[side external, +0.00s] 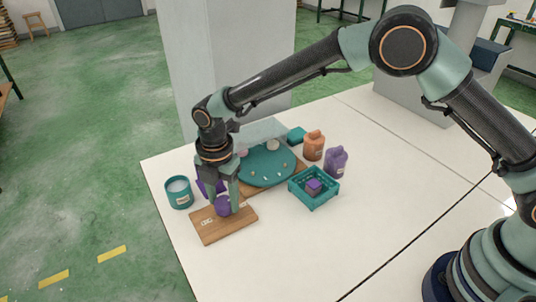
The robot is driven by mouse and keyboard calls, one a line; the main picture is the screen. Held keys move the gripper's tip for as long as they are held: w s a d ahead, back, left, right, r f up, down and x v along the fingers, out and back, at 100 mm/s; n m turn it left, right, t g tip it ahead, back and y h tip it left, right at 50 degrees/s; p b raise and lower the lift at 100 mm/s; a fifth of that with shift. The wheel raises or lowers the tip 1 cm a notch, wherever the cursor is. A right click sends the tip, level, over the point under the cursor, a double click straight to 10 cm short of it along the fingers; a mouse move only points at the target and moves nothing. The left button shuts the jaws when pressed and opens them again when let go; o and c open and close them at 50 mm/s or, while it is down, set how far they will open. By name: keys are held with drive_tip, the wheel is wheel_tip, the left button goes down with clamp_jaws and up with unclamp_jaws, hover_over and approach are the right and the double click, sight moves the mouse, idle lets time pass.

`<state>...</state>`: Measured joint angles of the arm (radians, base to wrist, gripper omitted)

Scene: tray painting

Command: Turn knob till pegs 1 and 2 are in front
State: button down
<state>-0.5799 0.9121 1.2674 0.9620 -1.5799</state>
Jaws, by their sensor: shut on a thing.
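A purple knob (222,207) stands on a wooden board (214,232) near the left front of the table. My gripper (222,201) points down over the board and is shut on the knob, its fingers hiding part of it. Behind it, a round teal disc (266,163) lies on another wooden base. Several small pale pegs (265,177) show on the disc, with a few along its front part. Their numbers are too small to read. My wrist hides the left side of the disc.
A teal cup (179,193) stands left of the gripper. A teal crate (315,197) with a purple block stands right of the disc. An orange bottle (314,147) and a purple bottle (336,162) stand behind it. The table's right side is bare.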

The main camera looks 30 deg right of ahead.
sight(224, 201)
drive_tip(key=shift+r+n, duration=0.1)
drive_tip(key=shift+n, duration=1)
drive_tip(key=shift+c, duration=1.2)
unclamp_jaws()
drive_tip(key=shift+r, duration=0.1)
wheel_tip(224, 201, up, 12)
